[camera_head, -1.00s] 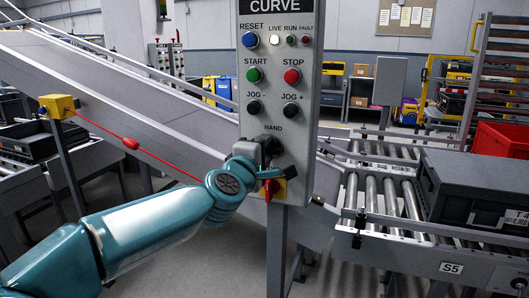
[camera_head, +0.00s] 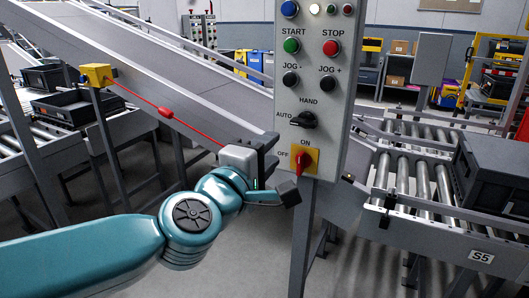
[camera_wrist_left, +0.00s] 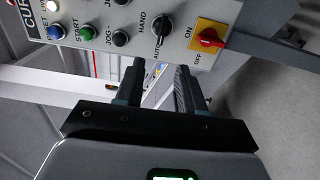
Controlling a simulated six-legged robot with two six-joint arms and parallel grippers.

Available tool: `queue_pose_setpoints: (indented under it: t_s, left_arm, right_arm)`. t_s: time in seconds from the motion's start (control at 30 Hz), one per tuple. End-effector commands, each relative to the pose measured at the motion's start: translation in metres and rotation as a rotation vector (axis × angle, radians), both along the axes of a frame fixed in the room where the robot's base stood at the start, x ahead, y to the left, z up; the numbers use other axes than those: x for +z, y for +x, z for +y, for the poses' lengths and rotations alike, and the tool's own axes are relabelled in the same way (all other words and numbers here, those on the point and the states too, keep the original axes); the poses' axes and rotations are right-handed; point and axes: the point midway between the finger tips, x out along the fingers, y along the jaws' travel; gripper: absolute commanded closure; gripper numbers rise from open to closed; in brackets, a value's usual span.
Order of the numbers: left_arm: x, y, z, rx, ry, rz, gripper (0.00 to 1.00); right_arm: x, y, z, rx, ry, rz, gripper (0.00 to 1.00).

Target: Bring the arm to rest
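My left gripper (camera_head: 278,168) is in front of the lower left edge of the grey control panel (camera_head: 268,68), beside the red switch (camera_head: 302,163) on its yellow plate. Its two fingers are apart with nothing between them. The wrist view shows the open fingers (camera_wrist_left: 160,88) below the panel's edge, clear of the black HAND/AUTO selector (camera_wrist_left: 163,28) and the red switch (camera_wrist_left: 208,38). The red handle stands upright, toward ON. My left arm reaches in from the lower left. My right gripper is in neither view.
A red pull cord (camera_head: 140,97) runs from a yellow box (camera_head: 97,75) down behind my gripper. A sloping conveyor lies behind. A roller conveyor (camera_head: 425,185) with a dark crate (camera_head: 490,170) stands at right. Grey floor is clear below my gripper.

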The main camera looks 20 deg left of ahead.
Motion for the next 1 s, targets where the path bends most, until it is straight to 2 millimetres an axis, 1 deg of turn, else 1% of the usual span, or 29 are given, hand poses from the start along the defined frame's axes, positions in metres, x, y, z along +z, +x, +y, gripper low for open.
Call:
queue_pose_setpoints:
  t_s: [0.03, 0.1, 0.2, 0.6, 0.67, 0.73, 0.77, 0.83, 0.87, 0.9, 0.97, 1.0]
  left_arm:
    - [0.001, -0.005, 0.000, 0.000, -0.001, -0.001, 0.62]
    - [0.000, -0.009, 0.000, 0.000, -0.001, 0.000, 0.62]
    - [0.000, -0.011, 0.000, 0.000, -0.001, 0.000, 0.62]
    - [0.000, -0.011, 0.000, 0.000, -0.001, 0.000, 0.62]
    - [-0.003, -0.010, 0.005, 0.010, 0.000, 0.005, 0.62]
    - [-0.019, 0.000, 0.009, 0.026, 0.009, 0.042, 0.62]
    - [-0.031, 0.007, 0.010, 0.033, 0.017, 0.070, 0.62]
    - [-0.071, 0.025, 0.012, 0.047, 0.040, 0.158, 0.62]
    - [-0.093, 0.032, 0.012, 0.050, 0.052, 0.204, 0.62]
    - [-0.126, 0.041, 0.012, 0.051, 0.075, 0.271, 0.62]
    - [-0.177, 0.049, 0.012, 0.044, 0.117, 0.370, 0.62]
    - [-0.211, 0.052, 0.012, 0.033, 0.147, 0.437, 0.62]
  right_arm:
    - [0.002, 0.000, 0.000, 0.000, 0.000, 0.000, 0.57]
    - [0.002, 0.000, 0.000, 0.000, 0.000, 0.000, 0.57]
    - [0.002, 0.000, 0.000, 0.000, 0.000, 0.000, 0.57]
    - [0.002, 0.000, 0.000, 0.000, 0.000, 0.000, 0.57]
    - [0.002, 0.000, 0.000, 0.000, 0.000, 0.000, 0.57]
    - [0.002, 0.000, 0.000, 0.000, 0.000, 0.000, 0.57]
    - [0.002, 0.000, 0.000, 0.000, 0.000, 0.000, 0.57]
    - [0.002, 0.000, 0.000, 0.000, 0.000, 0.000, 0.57]
    - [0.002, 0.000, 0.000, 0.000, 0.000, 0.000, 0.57]
    - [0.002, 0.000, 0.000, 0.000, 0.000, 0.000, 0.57]
    - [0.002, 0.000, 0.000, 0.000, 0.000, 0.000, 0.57]
    - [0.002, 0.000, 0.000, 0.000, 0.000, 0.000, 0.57]
